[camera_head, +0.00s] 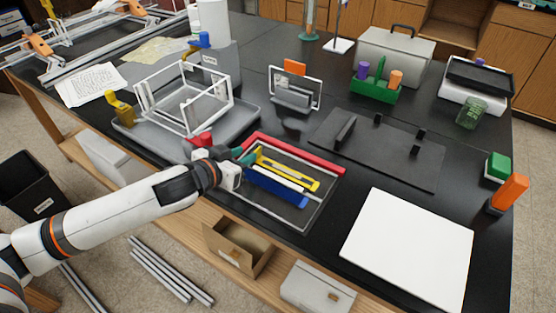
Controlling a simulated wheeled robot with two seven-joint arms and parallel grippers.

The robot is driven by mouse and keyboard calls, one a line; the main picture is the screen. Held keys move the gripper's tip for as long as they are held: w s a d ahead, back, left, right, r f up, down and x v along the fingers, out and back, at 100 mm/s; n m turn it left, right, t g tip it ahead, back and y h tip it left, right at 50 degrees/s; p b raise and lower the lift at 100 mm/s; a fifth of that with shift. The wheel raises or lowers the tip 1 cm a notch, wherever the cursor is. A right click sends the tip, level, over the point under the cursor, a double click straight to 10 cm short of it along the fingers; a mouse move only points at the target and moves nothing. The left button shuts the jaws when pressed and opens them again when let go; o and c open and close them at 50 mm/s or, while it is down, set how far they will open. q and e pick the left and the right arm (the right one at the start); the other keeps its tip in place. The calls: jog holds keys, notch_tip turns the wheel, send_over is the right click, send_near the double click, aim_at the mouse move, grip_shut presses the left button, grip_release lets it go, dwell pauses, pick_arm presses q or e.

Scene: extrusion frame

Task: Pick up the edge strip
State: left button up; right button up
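Several long strips lie side by side at a dark tray (312,218) near the table's front edge: a red strip (300,155) along its back edge, a yellow strip (290,174), a white strip (278,180) and a blue strip (277,188). I cannot tell which one is the edge strip. My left gripper (243,158) is at the left ends of these strips. Its fingers are small and partly hidden, so I cannot tell whether they are open or touch a strip. My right gripper is out of view.
A white open frame (184,98) stands on a grey tray (250,113) to the left. A black fixture board (385,150) and a white panel (408,247) lie to the right. A green holder (377,91) and a grey case (394,55) stand behind.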

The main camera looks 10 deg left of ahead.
aim_at(261, 155)
pick_arm(q)
jog(key=p+x, duration=0.1)
jog(key=x, duration=0.7)
jog(key=shift+d+f, duration=0.15)
jog(key=shift+d, duration=0.05)
jog(key=shift+c, duration=0.2)
grip_shut()
